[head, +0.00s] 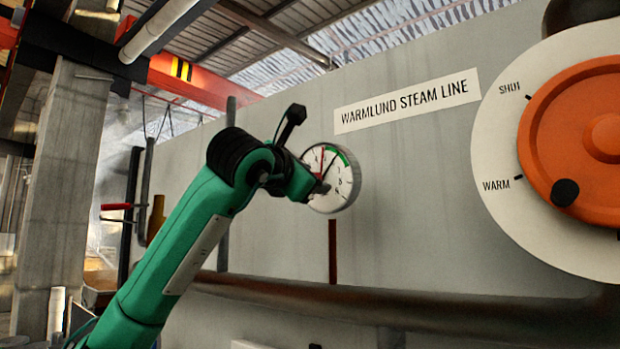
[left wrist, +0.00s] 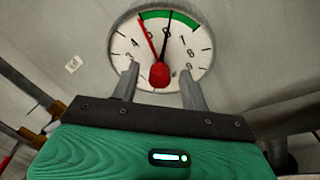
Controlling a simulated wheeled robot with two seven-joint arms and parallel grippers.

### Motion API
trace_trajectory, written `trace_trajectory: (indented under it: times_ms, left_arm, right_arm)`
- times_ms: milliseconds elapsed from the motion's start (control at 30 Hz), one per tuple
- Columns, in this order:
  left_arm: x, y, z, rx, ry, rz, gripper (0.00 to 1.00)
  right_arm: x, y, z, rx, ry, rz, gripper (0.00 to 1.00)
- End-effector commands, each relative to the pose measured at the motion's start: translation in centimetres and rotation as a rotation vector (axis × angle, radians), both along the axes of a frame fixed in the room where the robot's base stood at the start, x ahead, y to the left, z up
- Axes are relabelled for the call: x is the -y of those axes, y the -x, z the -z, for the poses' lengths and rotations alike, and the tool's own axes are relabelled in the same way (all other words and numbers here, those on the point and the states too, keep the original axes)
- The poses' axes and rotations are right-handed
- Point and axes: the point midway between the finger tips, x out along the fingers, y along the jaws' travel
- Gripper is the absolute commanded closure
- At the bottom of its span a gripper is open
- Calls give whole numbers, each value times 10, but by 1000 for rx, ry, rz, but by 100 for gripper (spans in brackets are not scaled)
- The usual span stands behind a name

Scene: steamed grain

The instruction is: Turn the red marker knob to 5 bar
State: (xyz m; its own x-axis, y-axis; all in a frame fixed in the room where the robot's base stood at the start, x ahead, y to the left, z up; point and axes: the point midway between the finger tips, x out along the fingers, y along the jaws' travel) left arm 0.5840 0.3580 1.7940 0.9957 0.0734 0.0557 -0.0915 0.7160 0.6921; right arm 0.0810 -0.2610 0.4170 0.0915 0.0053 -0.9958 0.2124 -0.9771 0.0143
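The pressure gauge (head: 346,192) is on the grey wall, with a white face and a green arc at its top. In the left wrist view, the red marker knob (left wrist: 160,75) is at the centre of the gauge face (left wrist: 122,47). Its red pointer (left wrist: 149,40) leans up and left, its tip near the green arc's left end, clockwise of the 4. A separate black needle (left wrist: 166,37) points up into the green arc. My left gripper (left wrist: 158,69) is open, one finger on each side of the knob; contact is unclear. My right gripper is out of view.
A large orange wheel (head: 590,120) on a white disc marked SHUT and WARM is on the wall at right. A sign (head: 408,101) reads WARMLUND STEAM LINE. A brown pipe (head: 400,305) runs below the gauge. A concrete column (head: 62,190) stands at left.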

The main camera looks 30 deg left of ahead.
Motion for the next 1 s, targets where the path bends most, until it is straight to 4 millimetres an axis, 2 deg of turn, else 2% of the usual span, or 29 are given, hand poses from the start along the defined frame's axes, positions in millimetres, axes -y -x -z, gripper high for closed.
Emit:
trace_trajectory:
  times_ms: [267, 367, 467, 800, 1000]
  left_arm:
    - [0, 1, 1, -1, 0, -1, 55]
    - [1, 9, 2, 0, 1, 0, 55]
    - [2, 25, 5, 2, 0, 1, 55]
    - [8, 101, 9, 4, 0, 1, 55]
    - [10, 129, 9, 1, 0, 1, 55]
  right_arm:
    - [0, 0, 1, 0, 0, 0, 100]
    - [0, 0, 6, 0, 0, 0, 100]
    - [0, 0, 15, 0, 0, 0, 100]
    - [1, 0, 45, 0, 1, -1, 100]
    - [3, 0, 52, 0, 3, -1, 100]
